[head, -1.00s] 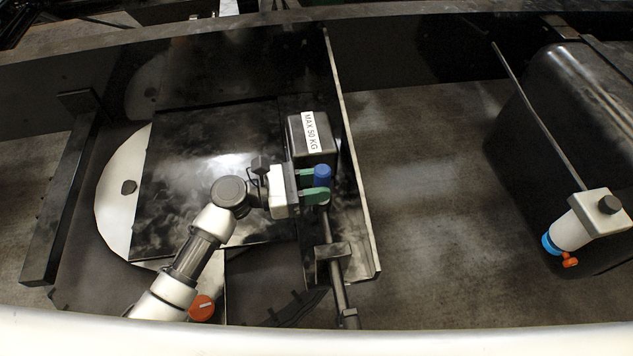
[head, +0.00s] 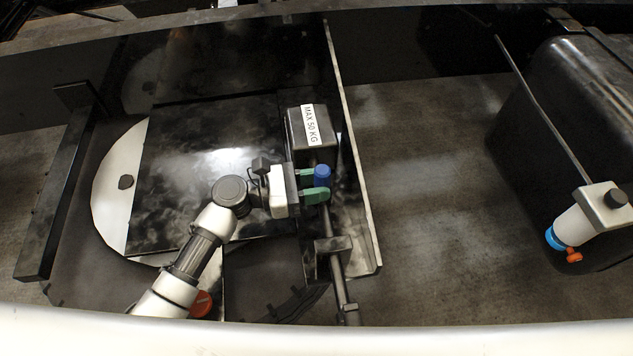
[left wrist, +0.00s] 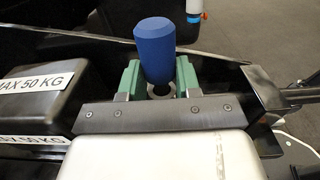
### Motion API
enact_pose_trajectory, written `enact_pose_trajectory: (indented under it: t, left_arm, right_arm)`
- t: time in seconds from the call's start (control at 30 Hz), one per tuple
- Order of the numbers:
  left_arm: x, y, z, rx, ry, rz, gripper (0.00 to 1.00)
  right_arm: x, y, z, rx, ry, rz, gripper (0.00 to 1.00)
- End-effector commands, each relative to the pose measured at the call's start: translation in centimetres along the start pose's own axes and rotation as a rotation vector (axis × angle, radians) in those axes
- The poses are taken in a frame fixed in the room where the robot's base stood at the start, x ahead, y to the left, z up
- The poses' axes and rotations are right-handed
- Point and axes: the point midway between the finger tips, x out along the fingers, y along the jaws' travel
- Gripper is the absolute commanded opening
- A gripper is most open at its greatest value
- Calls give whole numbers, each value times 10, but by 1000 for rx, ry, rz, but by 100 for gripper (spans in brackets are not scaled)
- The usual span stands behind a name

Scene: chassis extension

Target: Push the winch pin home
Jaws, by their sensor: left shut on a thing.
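My left gripper (head: 320,184) is shut on an upright blue knob (head: 322,173), with a green finger on each side of it. The knob, which looks like the handle of the winch pin, stands up above the fingers in the left wrist view (left wrist: 155,48). A pale ring (left wrist: 160,91) shows low between the fingers there. A dark rod (head: 337,271) runs through a bracket (head: 332,246) on the near side of the gripper. The lower part of the pin is hidden by the fingers, so I cannot tell how deep it sits. My right gripper is out of view.
A black box (head: 301,137) labelled MAX 50 KG stands just beyond the gripper. An upright metal plate edge (head: 355,160) runs close on its right. A black tank (head: 575,110) and a white fitting (head: 577,226) lie far right. The floor between is clear.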

Motion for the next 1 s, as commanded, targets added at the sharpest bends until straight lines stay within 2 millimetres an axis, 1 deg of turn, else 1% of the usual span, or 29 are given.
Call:
enact_pose_trajectory:
  t: [0.23, 0.27, 0.4, 0.43, 0.47, 0.77, 0.87, 1.0]
  left_arm:
    - [0, 0, -7, 0, -1, 0, 5]
    - [0, 0, -7, 0, -1, 0, 34]
    - [0, 0, -7, -1, 2, -1, 56]
    - [0, 0, -8, -1, 2, -1, 60]
    - [0, -1, -8, -1, 2, -1, 63]
    - [-2, 0, -8, -1, 2, 0, 63]
    - [-11, 0, -8, -1, 4, 1, 63]
    - [-37, 0, -9, -1, 5, 1, 63]
  right_arm:
    - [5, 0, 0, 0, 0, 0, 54]
    - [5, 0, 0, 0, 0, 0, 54]
    - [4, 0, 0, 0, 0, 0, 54]
    - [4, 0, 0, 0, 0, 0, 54]
    - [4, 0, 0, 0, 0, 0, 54]
    - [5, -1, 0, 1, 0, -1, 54]
    - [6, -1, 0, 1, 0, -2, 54]
    - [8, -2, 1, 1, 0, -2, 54]
